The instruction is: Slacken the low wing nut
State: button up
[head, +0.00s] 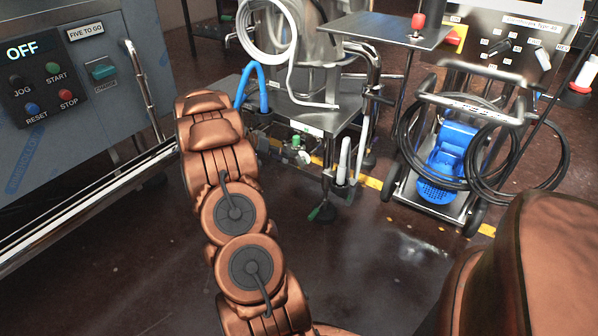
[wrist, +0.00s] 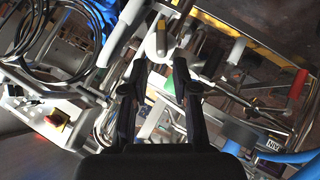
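The steel filler stand (head: 330,112) is in the middle of the head view, with small pipe fittings and valves low beneath its top. One low fitting with a green part (head: 303,156) shows there. I cannot make out the low wing nut for certain in either view. In the wrist view my gripper (wrist: 158,66) is open, with its two dark fingers apart and nothing clearly held between them. A pale, rounded metal fitting (wrist: 162,42) lies just beyond the fingertips; contact cannot be told. In the head view my gripper is not visible.
Blue hoses (head: 252,86) hang at the stand's left. A wheeled cart with a blue motor (head: 447,160) and black hoses stands to the right. A control panel (head: 75,75) reading OFF is at left, with a steel rail (head: 95,200) below. Dark floor (head: 375,265) in front is clear.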

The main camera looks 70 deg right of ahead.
aim_at(295, 160)
jog(key=x, duration=0.2)
jog(key=shift+d+f, duration=0.25)
jog(key=b+x, duration=0.2)
jog(key=x, duration=0.5)
jog(key=shift+s, duration=0.1)
jog(key=shift+d, duration=0.1)
grip_shut()
